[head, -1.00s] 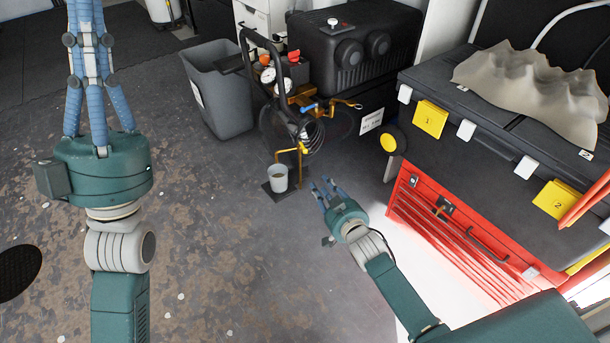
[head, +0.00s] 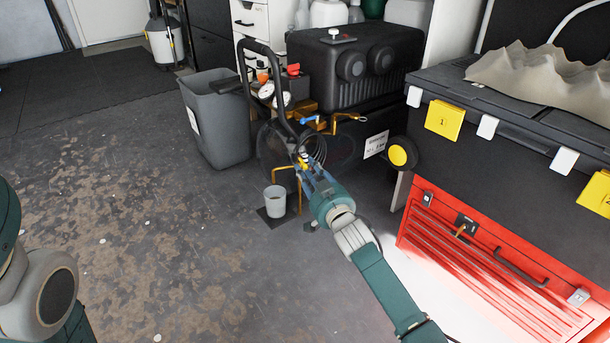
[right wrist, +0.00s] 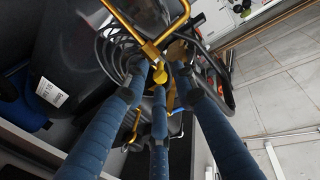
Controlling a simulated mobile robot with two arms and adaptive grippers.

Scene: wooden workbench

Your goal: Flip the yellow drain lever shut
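The yellow drain lever (head: 304,160) sits low on the compressor (head: 348,65), above the bent brass drain pipe. In the right wrist view the small yellow lever (right wrist: 159,73) shows between the tips of my right gripper's blue fingers (right wrist: 160,72). The tips stand apart around it; I cannot tell whether any touches it. In the head view the right gripper (head: 306,167) reaches up to the lever and partly hides it. Of my left arm only green and grey parts show at the left edge; its fingers are out of view.
A grey cup (head: 275,203) stands on a dark mat under the pipe. A grey bin (head: 220,125) is left of the compressor. A red tool chest (head: 490,270) and black cases are at the right.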

